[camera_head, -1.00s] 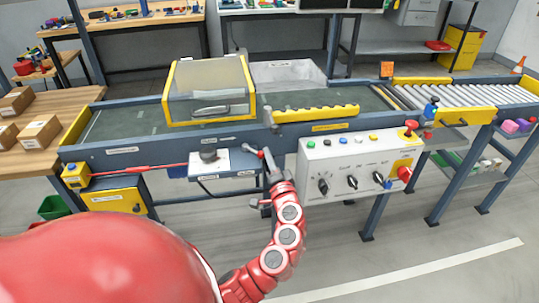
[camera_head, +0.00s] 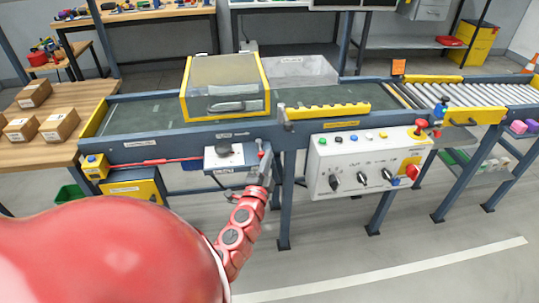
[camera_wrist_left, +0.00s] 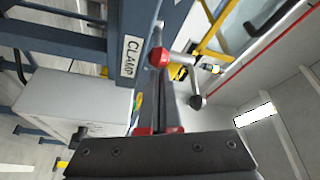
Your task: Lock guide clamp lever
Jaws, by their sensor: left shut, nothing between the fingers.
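The clamp lever (camera_head: 261,147) is a small lever with a red ball on the front of the conveyor rail, beside the white switch box. In the left wrist view its red ball (camera_wrist_left: 158,56) is close beside the "CLAMP" label (camera_wrist_left: 130,57). A grey arm with a dark ball end (camera_wrist_left: 196,102) shows to its right. My left gripper (camera_head: 263,166) is shut and empty, just below the lever in the head view. My right gripper is out of view.
A control panel (camera_head: 350,152) with knobs and a red button hangs right of my left gripper. The white switch box (camera_head: 226,157) is on its left. The yellow toothed guide (camera_head: 325,111) and a clear-lidded yellow guard (camera_head: 222,80) stand on the conveyor above.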

